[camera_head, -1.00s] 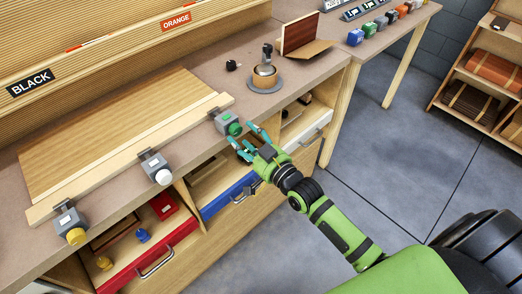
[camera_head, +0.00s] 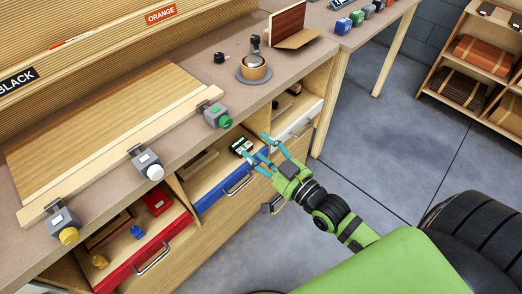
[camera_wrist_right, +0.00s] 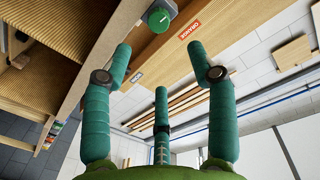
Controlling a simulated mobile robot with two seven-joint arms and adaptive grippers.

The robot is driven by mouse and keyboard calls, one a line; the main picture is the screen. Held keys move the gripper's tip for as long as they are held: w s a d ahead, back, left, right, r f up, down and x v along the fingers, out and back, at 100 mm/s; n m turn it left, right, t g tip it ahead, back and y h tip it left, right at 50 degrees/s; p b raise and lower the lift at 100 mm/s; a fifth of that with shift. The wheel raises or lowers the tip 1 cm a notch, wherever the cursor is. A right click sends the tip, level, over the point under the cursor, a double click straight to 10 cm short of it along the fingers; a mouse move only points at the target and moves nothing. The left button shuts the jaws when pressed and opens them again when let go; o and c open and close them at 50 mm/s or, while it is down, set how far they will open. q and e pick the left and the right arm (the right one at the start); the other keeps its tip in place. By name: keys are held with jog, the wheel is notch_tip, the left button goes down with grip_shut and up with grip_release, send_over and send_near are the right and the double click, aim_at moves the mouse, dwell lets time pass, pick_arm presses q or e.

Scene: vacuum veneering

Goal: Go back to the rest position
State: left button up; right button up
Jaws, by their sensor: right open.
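My right gripper (camera_head: 265,148) is green with teal fingers, and its fingers are spread apart with nothing between them. It hangs in front of the bench, near the blue drawer and to the lower right of the green-knobbed grey clamp (camera_head: 217,116). In the right wrist view its open teal fingers (camera_wrist_right: 160,75) frame empty space, and the green knob (camera_wrist_right: 159,18) shows beyond them at the top. My left gripper is not in the head view.
The workbench (camera_head: 180,140) carries a wooden panel with several clamps. The open blue drawer (camera_head: 225,181) and open red drawer (camera_head: 150,252) stick out at its front. A white drawer (camera_head: 299,122) is beside them. Grey floor (camera_head: 400,150) is clear to the right.

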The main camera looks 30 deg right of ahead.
dwell(0.6)
jog(key=s+d+f+g+h, duration=0.2)
jog(key=s+f+g, duration=0.15)
jog(key=f, duration=1.05)
jog(key=s+d+f+g+h, duration=0.2)
jog(key=s+f+g, duration=0.15)
jog(key=f, duration=1.15)
jog(key=s+f+g, duration=0.3)
jog(key=s+f, duration=0.3)
jog(key=s, duration=0.3)
jog(key=s+a+f+n+g, duration=0.1)
jog(key=s+f+g, duration=0.2)
jog(key=s+f, duration=0.4)
jog(key=s+f+n+g+h, duration=0.1)
jog(key=s+f+g, duration=0.2)
jog(key=s, duration=1)
notch_tip(320, 180, down, 4)
jog(key=shift+a+r, duration=0.15)
jog(key=shift+r, duration=0.1)
jog(key=shift+s, duration=0.1)
